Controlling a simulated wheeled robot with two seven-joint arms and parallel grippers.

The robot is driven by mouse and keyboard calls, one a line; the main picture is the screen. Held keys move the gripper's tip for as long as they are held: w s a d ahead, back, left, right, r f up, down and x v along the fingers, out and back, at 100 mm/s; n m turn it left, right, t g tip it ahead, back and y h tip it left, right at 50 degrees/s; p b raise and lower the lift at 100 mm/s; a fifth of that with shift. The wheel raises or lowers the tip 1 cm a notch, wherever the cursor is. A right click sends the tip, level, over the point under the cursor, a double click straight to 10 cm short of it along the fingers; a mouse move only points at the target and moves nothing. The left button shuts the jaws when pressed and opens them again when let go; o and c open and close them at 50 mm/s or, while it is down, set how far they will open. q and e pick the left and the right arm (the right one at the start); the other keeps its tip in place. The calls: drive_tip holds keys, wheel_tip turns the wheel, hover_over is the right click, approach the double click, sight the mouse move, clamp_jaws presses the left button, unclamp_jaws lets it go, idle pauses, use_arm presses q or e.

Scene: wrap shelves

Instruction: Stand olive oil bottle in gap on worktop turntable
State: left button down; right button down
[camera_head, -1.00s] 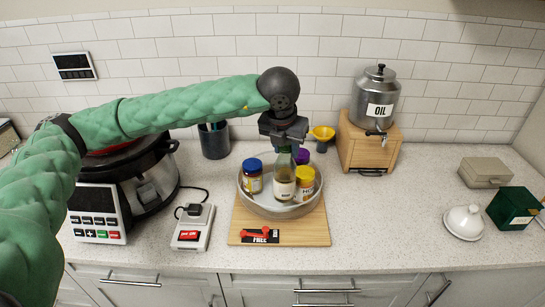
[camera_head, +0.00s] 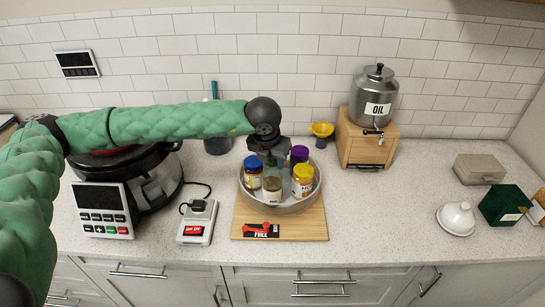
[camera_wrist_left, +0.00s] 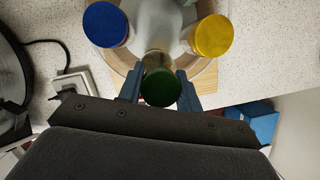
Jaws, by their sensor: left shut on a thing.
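The olive oil bottle (camera_head: 272,190) is a greenish glass bottle with a pale label. It stands about upright at the front of the round turntable (camera_head: 284,209), between the blue-lidded jar (camera_head: 252,176) and the yellow-lidded jar (camera_head: 303,183). My left gripper (camera_head: 270,162) is shut on its neck from above. In the left wrist view the dark green cap (camera_wrist_left: 160,88) sits between the fingers, with the blue lid (camera_wrist_left: 105,24) and yellow lid (camera_wrist_left: 211,36) on either side. I cannot tell whether the bottle's base touches the turntable. My right gripper is not in view.
A purple-lidded jar (camera_head: 299,153) stands at the turntable's back. The turntable is on a wooden board (camera_head: 310,228) with a red-and-black item (camera_head: 262,230) in front. A cooker (camera_head: 150,185) is left, an oil dispenser (camera_head: 374,98) behind right.

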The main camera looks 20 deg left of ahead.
use_arm(q)
drive_tip(key=shift+f, duration=0.1)
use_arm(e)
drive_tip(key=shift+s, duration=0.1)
use_arm(q)
drive_tip(key=c, duration=0.9)
unclamp_jaws()
drive_tip(key=shift+c, duration=0.2)
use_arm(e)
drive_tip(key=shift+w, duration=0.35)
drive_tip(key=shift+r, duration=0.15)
